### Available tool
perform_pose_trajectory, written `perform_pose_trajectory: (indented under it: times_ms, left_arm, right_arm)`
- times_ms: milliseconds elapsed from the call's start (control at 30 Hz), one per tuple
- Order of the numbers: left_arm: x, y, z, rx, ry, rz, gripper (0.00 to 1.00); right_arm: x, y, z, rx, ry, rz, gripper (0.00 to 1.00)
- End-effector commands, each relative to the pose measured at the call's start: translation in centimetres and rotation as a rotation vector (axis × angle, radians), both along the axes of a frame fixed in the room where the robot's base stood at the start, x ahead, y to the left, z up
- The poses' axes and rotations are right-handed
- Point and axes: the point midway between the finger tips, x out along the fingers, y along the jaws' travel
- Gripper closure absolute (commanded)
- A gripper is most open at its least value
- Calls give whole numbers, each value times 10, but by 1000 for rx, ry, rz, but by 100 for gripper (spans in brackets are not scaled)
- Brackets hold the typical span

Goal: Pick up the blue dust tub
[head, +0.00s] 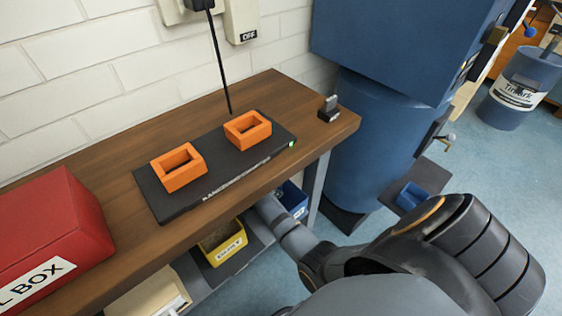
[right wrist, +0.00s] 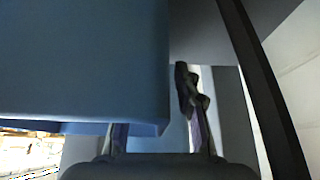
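A blue tub (head: 293,199) with a small white label sits on the lower shelf under the bench at its right end. It is partly hidden by the bench top, and its label is too small to read. My right arm reaches under the bench beside it, with its gripper hidden in the head view. In the right wrist view, a large blue surface (right wrist: 85,60) fills the upper left, very close to the camera. My right gripper (right wrist: 158,130) shows two fingers apart, the left one partly hidden by the blue surface. Contact cannot be told. My left gripper is out of view.
A yellow tub (head: 221,243) stands on the lower shelf left of my forearm. The bench (head: 110,155) holds a red box (head: 55,230) and a black plate (head: 215,160) with two orange frames. A blue machine (head: 375,140) stands right; another small blue tub (head: 411,195) sits near it.

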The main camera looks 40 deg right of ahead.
Motion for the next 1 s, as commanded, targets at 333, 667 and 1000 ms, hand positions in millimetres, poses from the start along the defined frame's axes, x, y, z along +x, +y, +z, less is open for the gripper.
perform_pose_trajectory:
  times_ms: [333, 667, 1000]
  left_arm:
    - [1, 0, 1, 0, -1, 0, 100]
    - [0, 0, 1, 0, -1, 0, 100]
    - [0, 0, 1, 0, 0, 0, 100]
  right_arm:
    - [0, 0, -2, 0, 0, 0, 69]
    - [0, 0, -2, 0, 0, 0, 100]
    - [0, 0, -2, -1, -1, 0, 100]
